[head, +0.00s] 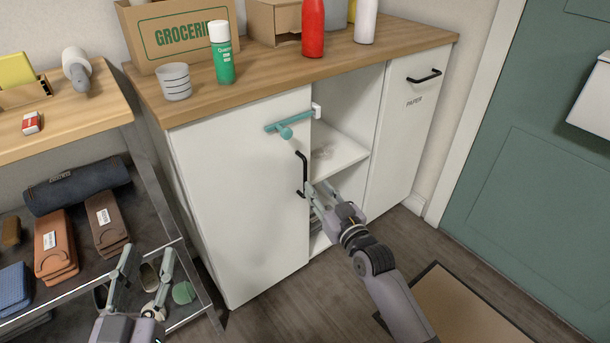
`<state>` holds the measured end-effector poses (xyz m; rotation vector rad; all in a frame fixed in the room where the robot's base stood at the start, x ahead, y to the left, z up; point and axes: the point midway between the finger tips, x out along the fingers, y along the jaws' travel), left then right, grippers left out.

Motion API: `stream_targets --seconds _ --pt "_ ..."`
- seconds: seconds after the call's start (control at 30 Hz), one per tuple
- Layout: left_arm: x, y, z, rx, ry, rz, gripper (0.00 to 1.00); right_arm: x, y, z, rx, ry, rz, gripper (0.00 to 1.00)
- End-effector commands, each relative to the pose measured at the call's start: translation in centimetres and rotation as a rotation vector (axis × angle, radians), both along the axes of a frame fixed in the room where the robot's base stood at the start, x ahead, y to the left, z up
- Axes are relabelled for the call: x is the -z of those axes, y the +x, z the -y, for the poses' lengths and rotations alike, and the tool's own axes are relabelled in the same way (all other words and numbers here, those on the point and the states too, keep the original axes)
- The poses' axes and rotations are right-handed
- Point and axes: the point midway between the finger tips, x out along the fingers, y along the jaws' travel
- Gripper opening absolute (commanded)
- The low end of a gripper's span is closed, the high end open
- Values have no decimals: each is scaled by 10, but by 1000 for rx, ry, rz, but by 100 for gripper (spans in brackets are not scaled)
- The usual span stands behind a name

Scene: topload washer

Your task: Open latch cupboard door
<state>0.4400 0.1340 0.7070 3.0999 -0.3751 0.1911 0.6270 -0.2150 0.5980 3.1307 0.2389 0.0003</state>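The white cupboard door (240,200) is at the left of the cabinet front. Near its top right is a teal latch (290,122) with a bar and round knob. A small white catch (316,110) is beside the bar's right end. A black vertical handle (302,174) is below the latch. An open shelf space shows right of the door; I cannot tell how far the door is ajar. My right gripper (318,187) is at the handle's lower end, its fingers apart; contact is unclear. My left gripper (147,264) is open and empty at the lower left.
The countertop (400,48) holds a groceries box (180,38), a cup (174,82), a green can (221,55) and bottles.

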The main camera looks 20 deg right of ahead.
Motion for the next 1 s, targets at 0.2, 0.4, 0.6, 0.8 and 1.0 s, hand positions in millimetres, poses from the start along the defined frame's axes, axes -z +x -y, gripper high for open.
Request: stream_targets --seconds 0.2,0.4,0.6,0.8,1.0 --pt "-37 -8 4 13 -59 216 40 1 33 -6 0 1 2 30" --pt "-70 -23 4 24 -113 408 40 1 59 -9 -1 0 2 30" --pt "-92 -40 3 31 -154 555 40 1 77 -12 0 1 1 30" --pt "-102 -49 2 35 -174 622 40 1 85 -13 0 0 0 30" --pt "-104 -50 2 36 -176 631 40 0 86 -13 0 0 0 30"
